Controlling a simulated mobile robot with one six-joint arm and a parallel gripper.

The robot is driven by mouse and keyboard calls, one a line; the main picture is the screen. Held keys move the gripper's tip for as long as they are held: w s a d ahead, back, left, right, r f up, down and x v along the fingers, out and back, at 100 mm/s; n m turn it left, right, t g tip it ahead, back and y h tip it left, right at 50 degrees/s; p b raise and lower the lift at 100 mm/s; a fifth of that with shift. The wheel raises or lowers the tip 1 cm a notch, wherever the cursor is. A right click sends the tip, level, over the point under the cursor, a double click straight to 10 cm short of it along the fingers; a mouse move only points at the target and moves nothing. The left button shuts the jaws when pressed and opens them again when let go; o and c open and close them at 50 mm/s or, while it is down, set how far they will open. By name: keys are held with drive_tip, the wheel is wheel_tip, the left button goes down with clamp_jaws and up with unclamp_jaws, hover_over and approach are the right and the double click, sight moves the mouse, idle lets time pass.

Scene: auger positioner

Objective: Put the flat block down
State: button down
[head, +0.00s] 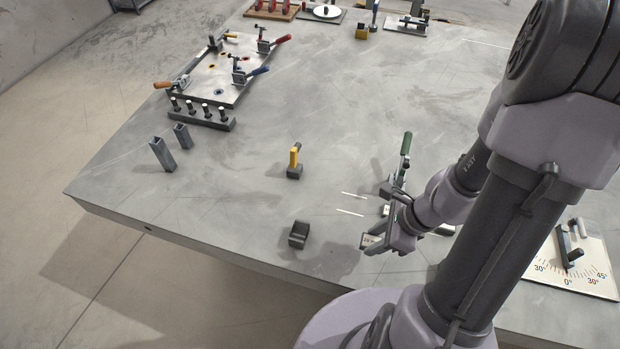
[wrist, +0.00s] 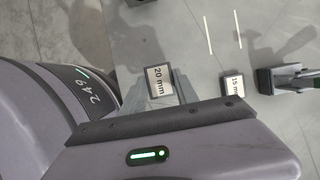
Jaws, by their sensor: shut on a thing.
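A flat block with a white "20 mm" label (wrist: 158,80) is at my gripper's jaws in the wrist view. Its labelled face also shows in the head view (head: 369,241), at the left end of my gripper (head: 378,243). My gripper is shut on this block, close over the table near its front edge. The fingers partly hide the block, and I cannot tell whether its underside touches the table. A second block, labelled "15 mm" (wrist: 234,83), is just right of it in the wrist view.
A green-handled clamp (head: 405,146) stands just beyond my gripper. Two short white lines (head: 351,212) mark the grey table (head: 230,195) to the left. A dark notched block (head: 298,234) and a yellow-topped piece (head: 294,160) stand farther left. An angle-scale plate (head: 590,270) lies at right.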

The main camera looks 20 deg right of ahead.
hover_over(350, 203)
drive_tip(key=s+d, duration=0.1)
drive_tip(key=shift+s+f, duration=0.1)
drive_tip(key=shift+f, duration=0.8)
drive_tip(key=shift+w+f+b, duration=0.2)
drive_tip(key=shift+f+b, duration=0.05)
drive_tip(key=shift+b, duration=0.1)
drive_tip(key=shift+f+b, duration=0.9)
drive_tip(key=shift+f, duration=0.55)
drive_tip(key=shift+f, duration=0.2)
drive_tip(key=c, duration=0.9)
unclamp_jaws()
